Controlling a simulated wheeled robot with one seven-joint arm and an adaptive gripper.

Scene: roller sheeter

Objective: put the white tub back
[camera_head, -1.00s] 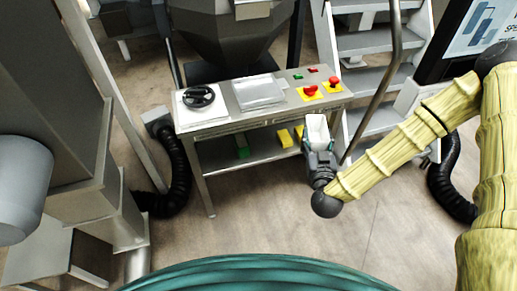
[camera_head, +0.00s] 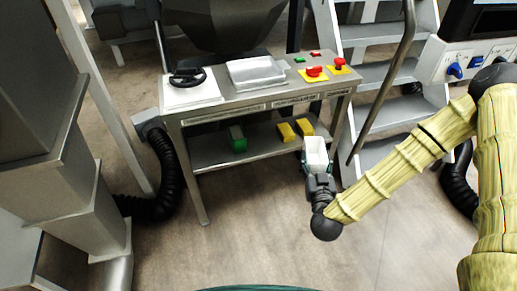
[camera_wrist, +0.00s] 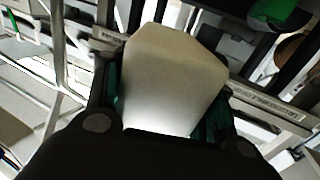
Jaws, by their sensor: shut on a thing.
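The white tub (camera_head: 316,153) is held in my gripper (camera_head: 318,172), in front of the right end of the steel control table (camera_head: 236,106). In the wrist view the tub (camera_wrist: 173,75) fills the middle, between the dark fingers of my gripper (camera_wrist: 160,125) with their green pads. The tub is upright or slightly tilted; I cannot tell which. On the lower shelf (camera_head: 210,153) are a green tub (camera_head: 237,139) and two yellow tubs (camera_head: 286,133) (camera_head: 304,127).
Grey steps with a handrail (camera_head: 381,85) stand close on the right. A black hose (camera_head: 163,175) lies at the left. The floor in front is clear.

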